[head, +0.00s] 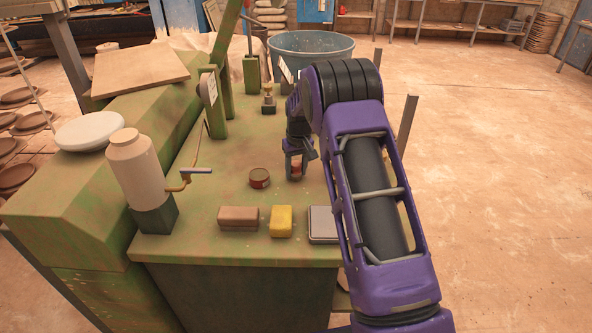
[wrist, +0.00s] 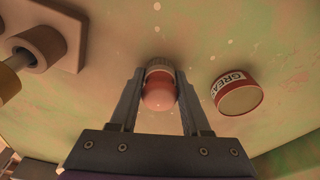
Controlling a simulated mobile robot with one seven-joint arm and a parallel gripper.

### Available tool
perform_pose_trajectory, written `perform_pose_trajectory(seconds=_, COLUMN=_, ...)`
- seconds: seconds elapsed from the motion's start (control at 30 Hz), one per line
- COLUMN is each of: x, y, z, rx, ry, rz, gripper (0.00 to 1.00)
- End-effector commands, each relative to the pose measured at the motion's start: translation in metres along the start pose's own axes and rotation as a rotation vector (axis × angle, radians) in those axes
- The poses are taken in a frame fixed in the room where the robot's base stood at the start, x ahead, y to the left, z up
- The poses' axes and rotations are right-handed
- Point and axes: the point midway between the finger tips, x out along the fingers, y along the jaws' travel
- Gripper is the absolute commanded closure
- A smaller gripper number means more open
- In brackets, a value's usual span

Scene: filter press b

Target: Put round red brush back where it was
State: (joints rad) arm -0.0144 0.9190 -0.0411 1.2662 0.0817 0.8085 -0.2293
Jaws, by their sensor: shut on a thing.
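The round red brush (wrist: 158,94) is between the two fingers of my gripper (wrist: 159,84) in the wrist view. It has a rounded reddish knob facing the camera and a greyish band at its far end. In the head view my gripper (head: 296,163) points down over the green bench top (head: 222,200), with a bit of the red brush (head: 296,170) between the fingers. The brush is at or close to the bench surface; I cannot tell whether it touches. The fingers partly hide it.
A red grease tin (head: 259,178) stands just left of my gripper; it also shows in the wrist view (wrist: 238,93). A brown block (head: 238,218), a yellow sponge (head: 281,221) and a grey box (head: 322,224) line the front edge. A small brass-topped fitting (head: 268,101) stands behind.

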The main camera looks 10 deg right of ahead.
Motion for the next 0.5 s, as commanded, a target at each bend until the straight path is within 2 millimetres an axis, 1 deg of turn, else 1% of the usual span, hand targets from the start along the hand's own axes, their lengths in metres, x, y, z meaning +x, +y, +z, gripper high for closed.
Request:
perform_pose_trajectory(seconds=0.07, x=0.0041, y=0.0, z=0.0007, rx=0.0, ry=0.0, rz=0.0, gripper=1.0)
perform_pose_trajectory(seconds=0.1, x=0.0028, y=0.0, z=0.0005, rx=0.0, ry=0.0, rz=0.0, gripper=0.48)
perform_pose_trajectory(seconds=0.23, x=0.0027, y=0.0, z=0.0006, rx=0.0, ry=-0.001, rz=0.0, gripper=0.24)
perform_pose_trajectory(seconds=0.27, x=0.0027, y=0.0, z=0.0006, rx=0.0, ry=-0.001, rz=0.0, gripper=0.23)
perform_pose_trajectory(seconds=0.5, x=0.0022, y=0.0, z=0.0005, rx=0.0, ry=-0.001, rz=0.0, gripper=0.23)
